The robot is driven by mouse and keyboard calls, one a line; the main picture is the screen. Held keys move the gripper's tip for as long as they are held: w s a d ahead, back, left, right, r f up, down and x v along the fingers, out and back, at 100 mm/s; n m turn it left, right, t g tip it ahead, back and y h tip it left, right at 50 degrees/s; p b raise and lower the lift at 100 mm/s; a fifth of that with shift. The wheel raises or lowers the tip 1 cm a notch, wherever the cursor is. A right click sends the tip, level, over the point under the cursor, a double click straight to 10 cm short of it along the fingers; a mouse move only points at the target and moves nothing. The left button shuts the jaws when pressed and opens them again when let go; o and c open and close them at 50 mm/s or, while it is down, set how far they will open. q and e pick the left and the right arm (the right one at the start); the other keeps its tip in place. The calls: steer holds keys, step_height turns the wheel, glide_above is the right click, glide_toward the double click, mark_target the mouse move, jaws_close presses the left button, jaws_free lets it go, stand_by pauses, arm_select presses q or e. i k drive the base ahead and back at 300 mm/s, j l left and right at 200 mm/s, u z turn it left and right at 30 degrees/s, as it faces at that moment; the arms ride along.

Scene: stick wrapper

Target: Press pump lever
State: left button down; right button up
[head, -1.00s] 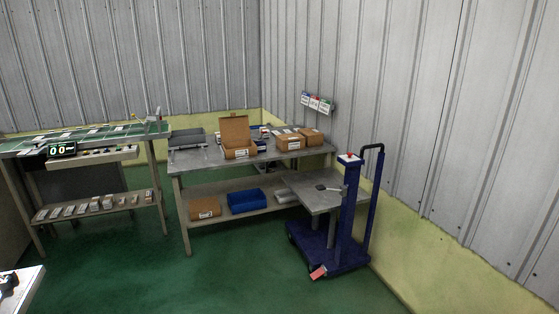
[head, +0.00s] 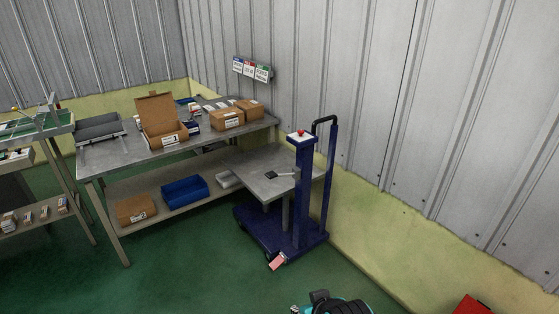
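A dark blue lift cart (head: 305,190) stands on the green floor in front of the wall, right of the workbench. It has a blue column with a red button on a white top (head: 300,134), a black push handle (head: 325,120) and a grey platform (head: 268,174). A pinkish-red pedal, which looks like the pump lever (head: 278,261), sticks out low at the front of its base. A black and teal part shows at the bottom edge; it may be mine, but no gripper fingers can be made out.
A grey workbench (head: 150,152) holds an open cardboard box (head: 160,120) and other boxes. Its lower shelf carries a blue bin (head: 184,189) and a carton (head: 136,208). A red object (head: 470,305) is at the bottom right. Green floor in front of the cart is clear.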

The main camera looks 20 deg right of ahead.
mark_target(271, 175)
steer(key=i+z, duration=0.8)
steer(key=i+j+z, duration=0.2)
steer(key=i+z, duration=0.2)
steer(key=i+j+z, duration=0.25)
steer(key=z, duration=0.15)
steer(key=i+j, duration=0.05)
